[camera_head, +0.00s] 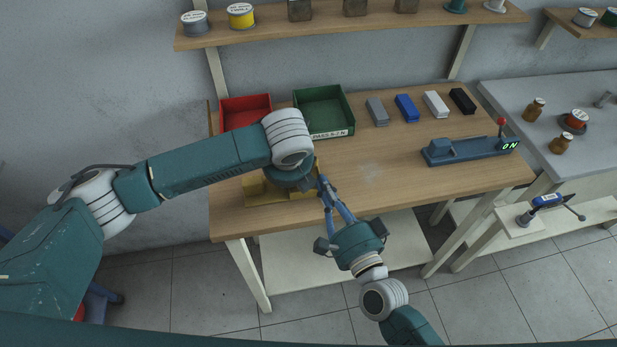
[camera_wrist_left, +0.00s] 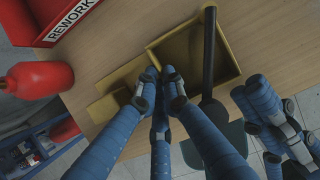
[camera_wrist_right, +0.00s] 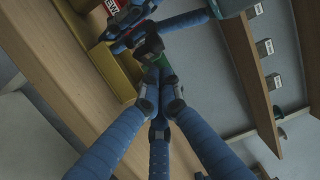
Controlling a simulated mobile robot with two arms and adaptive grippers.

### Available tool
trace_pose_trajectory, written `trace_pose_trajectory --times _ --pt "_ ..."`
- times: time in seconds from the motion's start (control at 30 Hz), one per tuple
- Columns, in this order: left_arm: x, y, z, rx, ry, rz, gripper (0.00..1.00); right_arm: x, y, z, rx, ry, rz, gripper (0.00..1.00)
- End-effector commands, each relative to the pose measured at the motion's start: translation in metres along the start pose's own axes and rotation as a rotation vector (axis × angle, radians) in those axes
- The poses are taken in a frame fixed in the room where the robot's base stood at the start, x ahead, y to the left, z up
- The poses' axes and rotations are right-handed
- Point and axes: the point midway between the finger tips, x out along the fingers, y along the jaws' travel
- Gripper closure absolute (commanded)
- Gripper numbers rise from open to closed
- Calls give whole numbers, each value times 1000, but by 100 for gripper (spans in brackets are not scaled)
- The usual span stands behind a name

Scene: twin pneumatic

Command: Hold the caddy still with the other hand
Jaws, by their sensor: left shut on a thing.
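The yellow caddy (camera_head: 262,191) rests on the near left part of the wooden table, partly hidden under my left wrist. In the left wrist view its walls and an open compartment (camera_wrist_left: 226,68) show. My left gripper (camera_wrist_left: 159,76) is shut on a wall of the caddy. My right gripper (camera_head: 326,186) is beside the caddy's right side. In the right wrist view its fingertips (camera_wrist_right: 161,86) are close together near the caddy (camera_wrist_right: 122,75); whether anything is between them cannot be told. A dark rod (camera_wrist_left: 209,60) crosses the compartment in the left wrist view.
A red bin (camera_head: 245,110) and a green bin (camera_head: 322,110) stand behind the caddy. Several small blocks (camera_head: 407,108) lie at the back. A blue device (camera_head: 470,149) reading ON is at the right. The table's middle is clear.

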Motion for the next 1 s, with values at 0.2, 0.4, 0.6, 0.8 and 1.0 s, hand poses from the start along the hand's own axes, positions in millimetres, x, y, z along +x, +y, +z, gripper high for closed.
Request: trace_pose_trajectory --times 0.2,0.4,0.6,0.8,1.0 --pt "0 0 0 0 -1 -1 100 0 0 0 0 0 0 100" --pt "0 0 0 0 -1 -1 100 4 -1 4 2 0 -1 100" --pt "0 0 0 0 -1 0 100 6 0 6 0 0 0 100" --pt "0 0 0 0 -1 0 100 6 0 6 0 0 0 100" --pt "0 0 0 0 -1 0 100 7 0 7 0 0 0 100"
